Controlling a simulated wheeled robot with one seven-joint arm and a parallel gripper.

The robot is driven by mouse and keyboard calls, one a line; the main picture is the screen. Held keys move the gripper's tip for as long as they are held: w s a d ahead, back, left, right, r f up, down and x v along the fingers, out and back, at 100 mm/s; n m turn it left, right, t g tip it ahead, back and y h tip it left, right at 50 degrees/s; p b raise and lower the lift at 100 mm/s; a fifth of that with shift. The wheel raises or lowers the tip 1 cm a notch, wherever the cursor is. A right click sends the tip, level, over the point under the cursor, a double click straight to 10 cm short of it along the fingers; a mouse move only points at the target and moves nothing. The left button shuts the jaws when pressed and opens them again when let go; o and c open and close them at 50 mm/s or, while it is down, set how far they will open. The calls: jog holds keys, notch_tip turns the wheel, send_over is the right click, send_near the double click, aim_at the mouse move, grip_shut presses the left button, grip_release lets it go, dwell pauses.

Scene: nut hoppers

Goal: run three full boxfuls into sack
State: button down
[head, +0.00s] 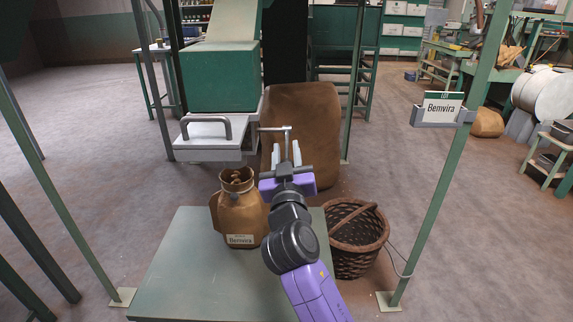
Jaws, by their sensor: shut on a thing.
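The small brown sack (233,207) stands upright on the green platform, its neck open and its label reading "Bemvira". Several nuts show at its mouth. A thin metal lever (270,129) sticks out from the box's right side. My gripper (287,150) is shut on the lever's end, just right of the sack. The jaws partly hide the lever. The inside of the box is hidden.
The green platform (180,270) bears the sack. A wicker basket (358,236) stands to its right. A large brown sack (315,115) stands behind my gripper. A "Bemvira" sign (442,105) hangs on the right green post. Open floor lies to the left.

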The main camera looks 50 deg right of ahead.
jog(key=shift+f+b, duration=0.4)
jog(key=shift+b, duration=0.35)
jog(key=c, duration=1.1)
grip_release()
jog(key=shift+r, duration=0.1)
jog(key=shift+f+v, duration=0.1)
jog(key=shift+v, duration=1.85)
jog(key=shift+f+v, duration=0.15)
jog(key=shift+v, duration=1.8)
